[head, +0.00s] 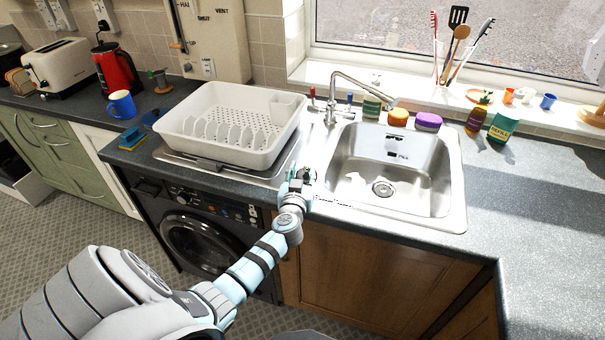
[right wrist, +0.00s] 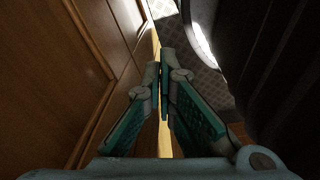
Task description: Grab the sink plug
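My left gripper (head: 303,176) is in the head view at the left rim of the steel sink (head: 390,170), over the edge of the drainer. Its fingers are small and dark there, and I cannot tell how far apart they are. A thin beaded chain (head: 332,204) seems to lie along the sink's front left rim beside it. I cannot make out the plug itself; the gripper may hide it. The round drain (head: 382,188) shows in the basin floor. My right gripper (right wrist: 163,62) is in the right wrist view, with its fingertips together and nothing visible between them.
A white dish rack (head: 235,125) stands on the drainer left of the sink. The tap (head: 345,90) rises behind the basin. A wooden cupboard front (right wrist: 60,70) is close to the right gripper. The counter right of the sink is clear.

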